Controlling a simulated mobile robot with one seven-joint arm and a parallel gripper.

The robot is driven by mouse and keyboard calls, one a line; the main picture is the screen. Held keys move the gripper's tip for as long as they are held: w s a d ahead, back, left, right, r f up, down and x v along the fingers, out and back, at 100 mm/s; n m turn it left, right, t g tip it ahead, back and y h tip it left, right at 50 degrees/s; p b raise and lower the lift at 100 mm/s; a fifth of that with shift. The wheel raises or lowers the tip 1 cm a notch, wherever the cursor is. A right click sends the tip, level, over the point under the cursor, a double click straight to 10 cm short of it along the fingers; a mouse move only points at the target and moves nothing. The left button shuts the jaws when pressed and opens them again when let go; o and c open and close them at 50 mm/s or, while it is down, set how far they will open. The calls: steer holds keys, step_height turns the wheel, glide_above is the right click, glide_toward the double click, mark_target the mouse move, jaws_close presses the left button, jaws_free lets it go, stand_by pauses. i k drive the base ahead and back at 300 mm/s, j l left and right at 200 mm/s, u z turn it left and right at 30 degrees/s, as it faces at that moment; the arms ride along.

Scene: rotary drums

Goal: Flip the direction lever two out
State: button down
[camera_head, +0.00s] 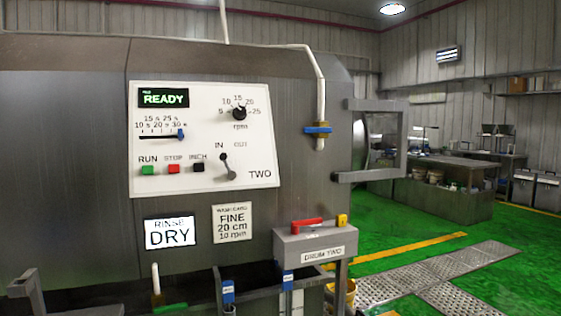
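The direction lever (227,167) is on the white control panel (205,184) marked TWO. It has a dark knob at its upper end and a grey lower end. It leans up and left, with the knob just under the IN label and away from the OUT label to its right. My gripper cannot be made out in this view, and nothing touches the lever.
The panel also has a READY display (164,98), a blue slider (180,134), an rpm knob (239,113), and RUN, STOP and INCH buttons. A grey DRUM TWO box (290,251) with a red handle (306,225) juts out below right.

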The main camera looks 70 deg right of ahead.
mark_target(231, 174)
steer(key=z, duration=0.55)
steer(key=i, duration=1)
